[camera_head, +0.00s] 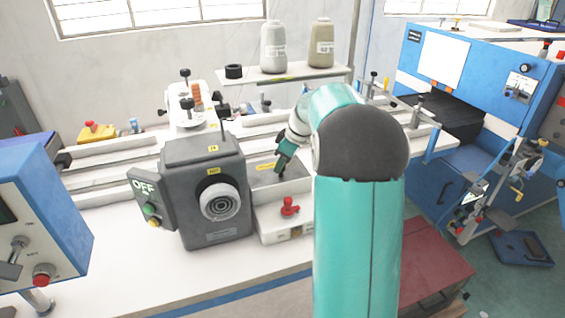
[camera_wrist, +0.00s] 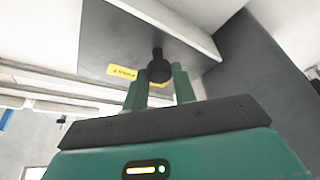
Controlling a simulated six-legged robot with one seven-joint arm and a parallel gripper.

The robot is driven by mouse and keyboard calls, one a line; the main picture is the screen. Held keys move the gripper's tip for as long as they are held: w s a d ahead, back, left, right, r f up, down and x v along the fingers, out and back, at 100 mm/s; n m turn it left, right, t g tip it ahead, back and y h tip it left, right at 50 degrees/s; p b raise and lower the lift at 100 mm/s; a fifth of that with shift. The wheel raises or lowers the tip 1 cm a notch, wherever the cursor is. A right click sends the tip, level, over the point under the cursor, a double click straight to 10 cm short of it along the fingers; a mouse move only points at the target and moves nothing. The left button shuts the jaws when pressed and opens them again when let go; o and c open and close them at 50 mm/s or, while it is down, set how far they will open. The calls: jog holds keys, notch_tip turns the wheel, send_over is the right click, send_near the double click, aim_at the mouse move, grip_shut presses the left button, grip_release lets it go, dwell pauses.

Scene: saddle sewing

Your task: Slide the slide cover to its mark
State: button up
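The slide cover is a flat grey plate (camera_head: 292,184) with a yellow label, right of the grey machine block in the head view. In the wrist view the grey plate (camera_wrist: 100,42) fills the upper middle, with a black knob (camera_wrist: 159,68) standing out from it. My gripper (camera_head: 281,170) reaches down to the plate in the head view. In the wrist view the two green fingers of my gripper (camera_wrist: 159,84) stand on either side of the knob, close against it, and look shut on it. I cannot pick out the mark.
A grey machine block (camera_head: 205,190) with a round dial and an OFF panel stands left of the plate. A red knob (camera_head: 289,207) is just in front. Thread cones (camera_head: 273,48) stand on a shelf behind. A blue machine (camera_head: 480,75) is at right.

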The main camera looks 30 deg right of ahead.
grip_shut()
jog(key=shift+w+d, duration=0.3)
jog(key=shift+w, duration=0.7)
jog(key=shift+w+d, duration=0.25)
jog(key=shift+w, duration=0.7)
jog(key=o, duration=0.8)
grip_release()
jog(key=shift+o, duration=0.2)
jog(key=shift+s, duration=0.1)
